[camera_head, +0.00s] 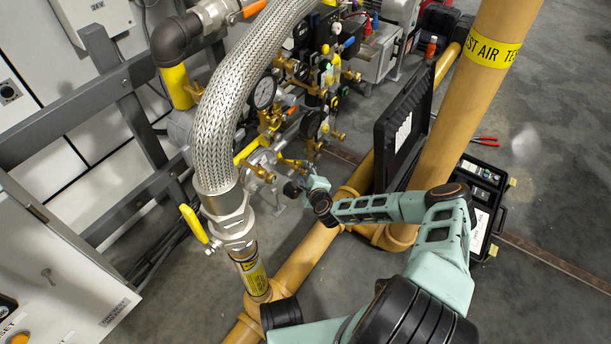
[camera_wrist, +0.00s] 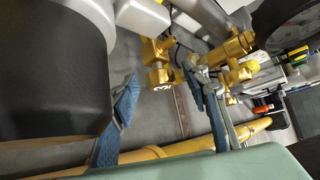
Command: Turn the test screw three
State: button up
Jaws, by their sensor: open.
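In the wrist view, a brass fitting (camera_wrist: 158,52) has a small end piece with a white mark (camera_wrist: 162,87) that may be a numeral 3. I cannot tell for certain that it is test screw three. My gripper (camera_wrist: 160,76) is open, with one blue-grey finger pad on each side of this end piece in the picture. No contact shows, and the depth between pads and brass is unclear. In the head view, my gripper (camera_head: 299,182) is small and partly hidden at the lower end of the brass valve assembly (camera_head: 270,122); the screw cannot be picked out there.
A braided metal hose (camera_head: 215,130) arches left of the valves, above a yellow lever (camera_head: 194,223). A pressure gauge (camera_head: 264,92) sits close by. A yellow floor pipe (camera_head: 310,245) and upright pipe (camera_head: 450,110) flank my arm. An open black case (camera_head: 388,150) stands behind.

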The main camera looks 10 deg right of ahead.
jog(key=v, duration=1.2)
jog(key=shift+a, duration=0.1)
